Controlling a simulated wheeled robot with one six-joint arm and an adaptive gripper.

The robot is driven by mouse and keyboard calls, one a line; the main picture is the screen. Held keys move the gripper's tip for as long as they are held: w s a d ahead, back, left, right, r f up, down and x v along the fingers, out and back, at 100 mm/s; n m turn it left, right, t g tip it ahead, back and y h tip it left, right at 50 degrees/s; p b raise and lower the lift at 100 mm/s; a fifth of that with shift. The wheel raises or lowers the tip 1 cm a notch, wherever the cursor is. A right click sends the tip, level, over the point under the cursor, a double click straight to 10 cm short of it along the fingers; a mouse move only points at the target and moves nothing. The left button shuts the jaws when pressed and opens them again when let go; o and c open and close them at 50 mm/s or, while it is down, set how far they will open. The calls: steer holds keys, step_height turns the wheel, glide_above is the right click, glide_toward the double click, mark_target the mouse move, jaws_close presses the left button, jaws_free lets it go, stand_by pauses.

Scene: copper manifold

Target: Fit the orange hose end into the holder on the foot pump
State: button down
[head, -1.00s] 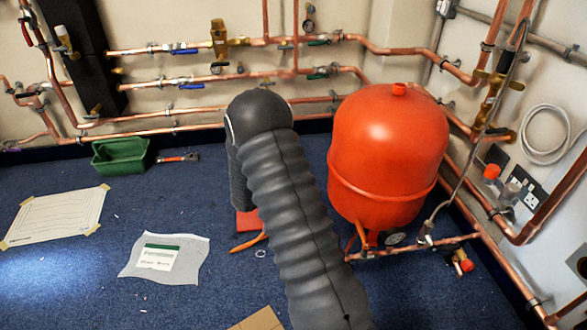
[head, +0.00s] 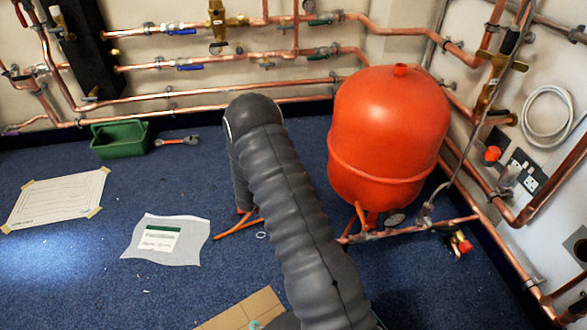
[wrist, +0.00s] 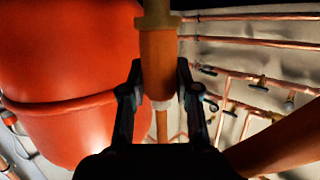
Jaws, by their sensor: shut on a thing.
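My gripper (wrist: 158,80) is shut on the orange hose end (wrist: 158,55) in the wrist view. The hose end stands upright between the two dark fingers, with a brass-coloured fitting at its top and a pale ring at its lower end. In the head view my arm hides the gripper and hose end. A thin orange length (head: 237,228), perhaps hose, lies on the floor just left of my arm. The foot pump and its holder cannot be made out in either current view; my arm may hide them.
A large red tank (head: 388,135) stands right of my arm, and its side fills the left of the wrist view (wrist: 60,60). Copper pipes (head: 220,95) line the walls. A green tub (head: 120,140), papers (head: 165,240) and cardboard (head: 245,308) lie on blue carpet, which is open at left.

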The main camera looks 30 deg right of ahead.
steer(key=shift+f, duration=3.45)
steer(key=shift+f, duration=0.2)
